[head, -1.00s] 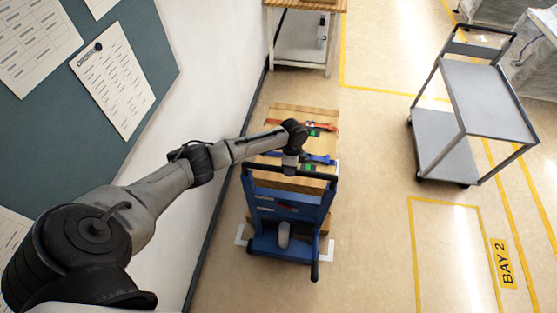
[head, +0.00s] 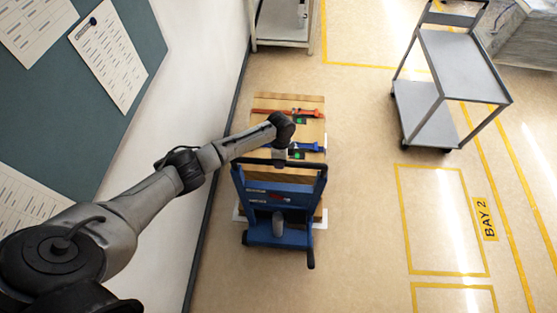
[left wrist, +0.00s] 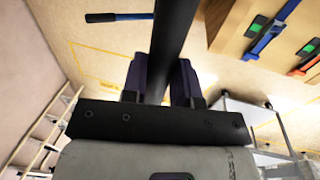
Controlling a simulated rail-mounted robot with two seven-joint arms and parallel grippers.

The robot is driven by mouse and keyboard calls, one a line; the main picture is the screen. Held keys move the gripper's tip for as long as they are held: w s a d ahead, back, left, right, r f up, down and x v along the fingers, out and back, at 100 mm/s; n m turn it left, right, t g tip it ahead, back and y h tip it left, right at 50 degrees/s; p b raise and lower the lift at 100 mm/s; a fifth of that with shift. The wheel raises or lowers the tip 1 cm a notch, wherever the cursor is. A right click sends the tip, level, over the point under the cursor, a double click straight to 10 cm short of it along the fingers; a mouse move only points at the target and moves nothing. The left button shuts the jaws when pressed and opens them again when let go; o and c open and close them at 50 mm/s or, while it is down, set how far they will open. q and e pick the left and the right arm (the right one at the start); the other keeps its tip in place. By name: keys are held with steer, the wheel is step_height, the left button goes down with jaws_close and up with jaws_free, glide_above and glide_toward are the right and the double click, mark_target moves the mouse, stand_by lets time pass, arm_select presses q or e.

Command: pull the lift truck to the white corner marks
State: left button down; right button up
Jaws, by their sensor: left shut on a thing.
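The blue lift truck (head: 280,195) with a black handle bar stands by the wall, with a wooden load in front of it. My left gripper (head: 281,158) is at the middle of the handle. In the left wrist view, the left gripper (left wrist: 160,82) is shut around the black handle bar (left wrist: 175,35). White corner marks show on the floor at the left (head: 238,215) and right (head: 320,220) of the truck. The truck's near end reaches past these two marks towards me. Any marks farther off are hidden. My right gripper is not in view.
The wooden load (head: 309,131) carries a red and a blue tool. A wall with a notice board (head: 125,130) runs close along the left. A grey cart (head: 460,70) stands at the right. Open floor with yellow lines lies right of the truck.

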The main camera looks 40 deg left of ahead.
arm_select(q)
steer(key=shift+f, duration=0.15)
steer(key=c, duration=1.3)
jaws_free()
steer(key=o, duration=0.3)
steer(key=shift+s+d, duration=0.1)
steer(key=shift+s, duration=0.1)
steer(key=shift+o, duration=0.5)
steer(key=shift+w, duration=0.1)
steer(key=shift+r, duration=0.2)
step_height(320, 180, up, 13)
steer(key=w+a+b, duration=0.1)
steer(key=w, duration=0.1)
steer(key=shift+a+r+b, duration=0.2)
steer(key=shift+a+b, duration=0.15)
steer(key=shift+b, duration=0.05)
steer(key=shift+w, duration=0.1)
